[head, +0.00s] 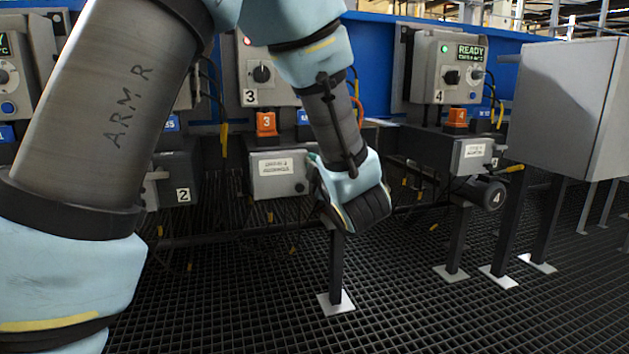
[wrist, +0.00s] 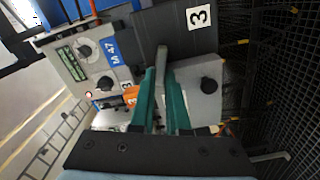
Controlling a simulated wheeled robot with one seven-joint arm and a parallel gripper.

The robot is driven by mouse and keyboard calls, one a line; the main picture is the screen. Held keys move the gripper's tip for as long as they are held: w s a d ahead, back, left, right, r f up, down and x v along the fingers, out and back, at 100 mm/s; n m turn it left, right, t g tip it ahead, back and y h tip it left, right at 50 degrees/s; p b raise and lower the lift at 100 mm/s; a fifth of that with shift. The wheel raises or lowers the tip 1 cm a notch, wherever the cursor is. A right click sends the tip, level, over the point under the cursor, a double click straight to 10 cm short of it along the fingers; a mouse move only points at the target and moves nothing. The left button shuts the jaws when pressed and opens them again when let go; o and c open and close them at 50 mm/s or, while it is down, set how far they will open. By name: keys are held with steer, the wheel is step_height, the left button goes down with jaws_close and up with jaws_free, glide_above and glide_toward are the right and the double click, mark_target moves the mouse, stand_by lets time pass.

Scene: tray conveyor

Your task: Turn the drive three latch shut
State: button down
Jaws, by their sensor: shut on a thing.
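Drive three's grey latch lever (wrist: 162,54) shows in the wrist view as a slim bar in front of the drive's grey housing (wrist: 205,108). My gripper (wrist: 161,78) has its two teal fingers close on either side of the lever, shut on it. A black round knob (wrist: 209,84) is to the right of the fingers, apart from them. In the head view, the drive three housing (head: 278,176) is partly behind my wrist, which hides the latch and fingertips. The control box (head: 262,72) marked 3 above has a red light.
An orange block (head: 266,123) marked 3 stands on the drive. Drive four (head: 470,152), with a green light and READY screen above, is to the right. A large grey cabinet (head: 570,95) stands far right. Black grating (head: 400,305) covers the open floor.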

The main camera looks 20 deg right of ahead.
steer(key=n+b, duration=0.1)
steer(key=b, duration=0.1)
steer(key=n+b, duration=0.2)
steer(key=shift+f, duration=0.35)
steer(key=shift+n+b, duration=0.35)
steer(key=shift+n, duration=0.15)
steer(key=c, duration=0.9)
jaws_free()
steer(key=shift+r, duration=0.1)
steer(key=s+a+p, duration=0.1)
steer(key=s+p, duration=0.1)
steer(key=s, duration=0.8)
steer(key=shift+s+a+p, duration=0.15)
steer(key=shift+s+p, duration=0.25)
